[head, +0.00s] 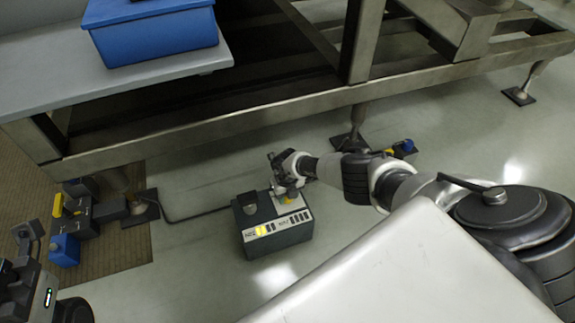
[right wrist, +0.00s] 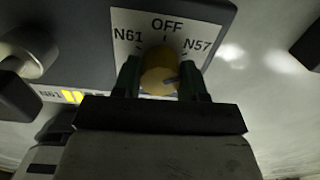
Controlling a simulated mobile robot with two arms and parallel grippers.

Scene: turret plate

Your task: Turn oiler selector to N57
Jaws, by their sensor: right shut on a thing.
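The oiler selector is a yellow round knob (right wrist: 160,72) on a pale plate (right wrist: 200,18) marked N61, OFF and N57. A dark mark on the knob points to the right, on the N57 side; its exact setting is hard to tell. My right gripper (right wrist: 160,84) has one finger on each side of the knob and is shut on it. In the head view my right gripper (head: 287,188) comes down onto the top of the dark box (head: 278,241) that carries the selector. Part of my left arm shows at the lower left; its fingertips cannot be made out.
The box stands on the floor, with a yellow-lit strip (head: 262,231) on its front. A dark cable (head: 190,219) runs left toward several small blocks, one blue (head: 64,250). A metal frame (head: 240,115) stands behind. A blue bin (head: 155,35) sits on the grey tabletop (head: 60,85).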

